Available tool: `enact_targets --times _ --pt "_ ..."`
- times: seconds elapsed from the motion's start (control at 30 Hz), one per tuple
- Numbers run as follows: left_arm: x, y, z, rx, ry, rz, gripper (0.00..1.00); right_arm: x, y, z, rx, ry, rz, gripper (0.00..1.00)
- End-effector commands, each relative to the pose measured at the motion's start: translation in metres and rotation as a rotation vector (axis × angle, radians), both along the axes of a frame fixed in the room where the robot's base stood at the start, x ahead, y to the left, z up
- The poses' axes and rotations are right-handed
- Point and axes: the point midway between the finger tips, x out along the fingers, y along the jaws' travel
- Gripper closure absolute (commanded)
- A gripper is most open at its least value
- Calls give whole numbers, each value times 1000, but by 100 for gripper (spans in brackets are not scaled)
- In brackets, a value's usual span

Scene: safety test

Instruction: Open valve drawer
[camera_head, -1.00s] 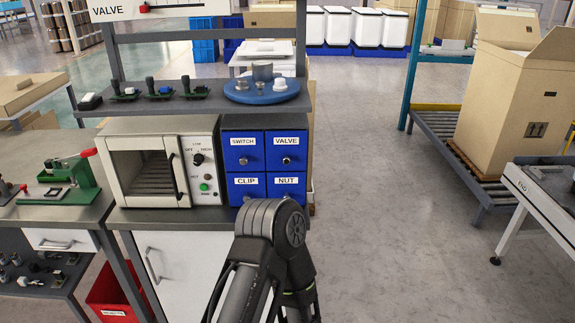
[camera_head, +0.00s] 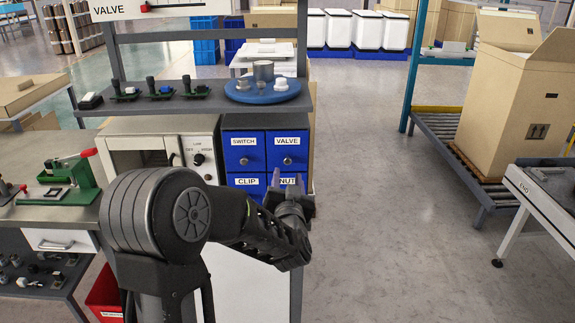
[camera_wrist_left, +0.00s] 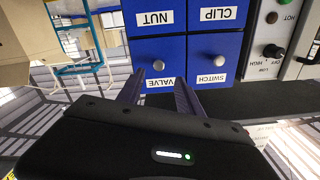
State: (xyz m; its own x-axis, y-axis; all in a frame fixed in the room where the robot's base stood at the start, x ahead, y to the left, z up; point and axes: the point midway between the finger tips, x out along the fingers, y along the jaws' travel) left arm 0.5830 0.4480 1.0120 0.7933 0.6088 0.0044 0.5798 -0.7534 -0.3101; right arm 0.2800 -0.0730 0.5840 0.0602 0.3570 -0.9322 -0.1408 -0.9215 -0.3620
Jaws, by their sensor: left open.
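The valve drawer (camera_head: 287,150) is the upper right of the blue drawers and looks closed, with a round metal knob on its front. In the left wrist view, which is upside down, the valve drawer (camera_wrist_left: 143,66) shows with its knob and label between my fingers. My left gripper (camera_head: 289,186) is open and empty in front of the nut drawer (camera_head: 297,180), below the valve knob. In the left wrist view the gripper (camera_wrist_left: 158,82) has its two fingers spread, apart from the knob. My right gripper is not in view.
The switch drawer (camera_head: 245,150) is to the left, with the clip drawer (camera_head: 236,181) below it. A white oven-like box (camera_head: 135,127) stands beside the drawers. A shelf above holds a blue round tray (camera_head: 262,96).

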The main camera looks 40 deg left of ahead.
Motion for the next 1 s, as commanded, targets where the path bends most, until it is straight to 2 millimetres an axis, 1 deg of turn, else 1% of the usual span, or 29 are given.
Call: enact_targets --times 0.2,0.33,0.47,0.73,0.87,1.0 --pt "1 0 -1 -3 2 -2 57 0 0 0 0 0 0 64" --pt "6 4 -1 -3 2 -2 57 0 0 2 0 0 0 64" --pt "19 13 -1 -1 3 -3 57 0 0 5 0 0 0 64" --pt "51 38 -1 -2 4 -3 57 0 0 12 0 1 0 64" --pt "61 44 -2 -3 4 -5 57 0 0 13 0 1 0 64" --pt "63 46 -2 -4 3 -5 57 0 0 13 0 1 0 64"
